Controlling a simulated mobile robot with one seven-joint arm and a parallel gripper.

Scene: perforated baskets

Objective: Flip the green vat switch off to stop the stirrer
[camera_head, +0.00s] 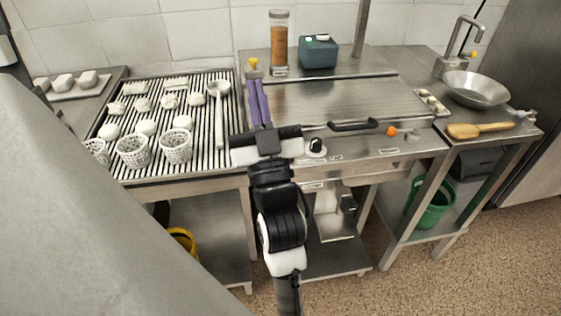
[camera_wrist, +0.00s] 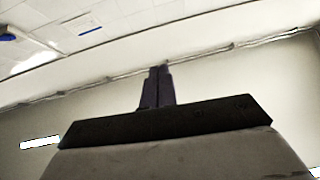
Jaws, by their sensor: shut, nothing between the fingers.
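My gripper (camera_head: 257,84) points up and away in the head view, with its purple fingers together and empty. Its fingertips appear just below a small yellow knob (camera_head: 253,64) at the left end of the steel vat top (camera_head: 335,101); I cannot tell the gap in depth. In the wrist view the shut gripper (camera_wrist: 159,69) shows dark against a pale wall. I cannot make out a green switch or a stirrer. A black-and-white dial (camera_head: 316,146) and an orange knob (camera_head: 391,131) are on the front, right of my gripper. A black handle (camera_head: 353,125) lies between them, slightly higher.
A ribbed drain table (camera_head: 206,105) at left holds white cheeses, perforated baskets (camera_head: 176,146) and a ladle (camera_head: 219,115). A jar (camera_head: 279,45) and a teal box (camera_head: 319,51) stand behind the vat. A metal bowl (camera_head: 476,90) and wooden paddle (camera_head: 480,130) lie at right.

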